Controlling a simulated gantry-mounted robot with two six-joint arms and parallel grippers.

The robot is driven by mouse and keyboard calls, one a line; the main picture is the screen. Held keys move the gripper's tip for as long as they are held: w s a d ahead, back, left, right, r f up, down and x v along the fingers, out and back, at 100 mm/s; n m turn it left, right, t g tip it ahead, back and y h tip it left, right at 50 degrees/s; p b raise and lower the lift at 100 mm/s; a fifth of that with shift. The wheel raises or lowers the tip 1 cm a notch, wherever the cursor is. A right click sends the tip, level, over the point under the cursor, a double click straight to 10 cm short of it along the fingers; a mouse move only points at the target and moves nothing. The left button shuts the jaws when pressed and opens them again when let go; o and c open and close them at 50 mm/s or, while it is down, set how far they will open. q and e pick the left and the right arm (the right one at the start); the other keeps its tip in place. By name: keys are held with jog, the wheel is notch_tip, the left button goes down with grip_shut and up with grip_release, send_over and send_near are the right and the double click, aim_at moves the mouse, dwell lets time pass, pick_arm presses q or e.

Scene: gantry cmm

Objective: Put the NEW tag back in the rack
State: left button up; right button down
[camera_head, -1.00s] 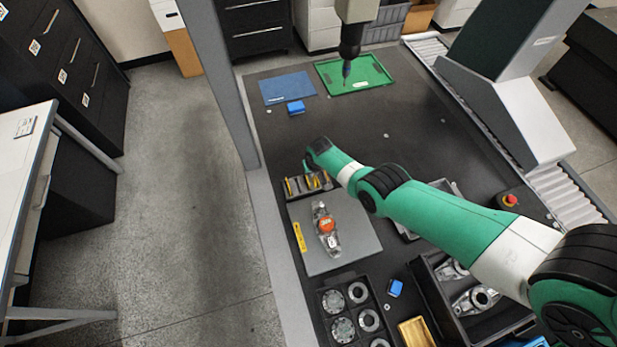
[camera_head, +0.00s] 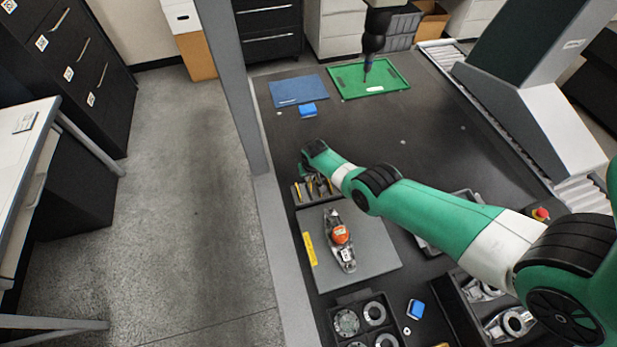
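The rack (camera_head: 300,198) is a small dark holder with several yellow upright pieces in it, at the back edge of the grey plate. My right gripper (camera_head: 318,181) is at the rack, pointing down over it. My own wrist covers much of it, so the finger gap and anything between the fingers cannot be made out. No lettering is readable, so I cannot tell which piece is the NEW tag. My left gripper is not in view.
A grey plate (camera_head: 378,260) holds a metal part (camera_head: 334,220) with an orange piece (camera_head: 340,235) and a yellow strip (camera_head: 309,249). Parts trays lie in front. A blue block (camera_head: 308,111), blue mat (camera_head: 298,91) and green tray (camera_head: 348,95) lie behind.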

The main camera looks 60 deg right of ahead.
aim_at(309, 184)
jog(key=shift+f+b, duration=0.7)
jog(key=shift+f, duration=0.2)
jog(key=shift+f, duration=0.1)
jog(key=shift+f+b, duration=0.95)
jog(key=shift+b, duration=0.05)
jog(key=shift+f+b, duration=0.45)
jog(key=shift+f, duration=0.25)
jog(key=shift+f+b, duration=0.1)
jog(key=shift+b, duration=0.25)
jog(key=shift+f+b, duration=0.5)
jog(key=shift+f, duration=0.15)
dwell(0.6)
jog(key=shift+f+b, duration=0.45)
jog(key=shift+b, duration=0.15)
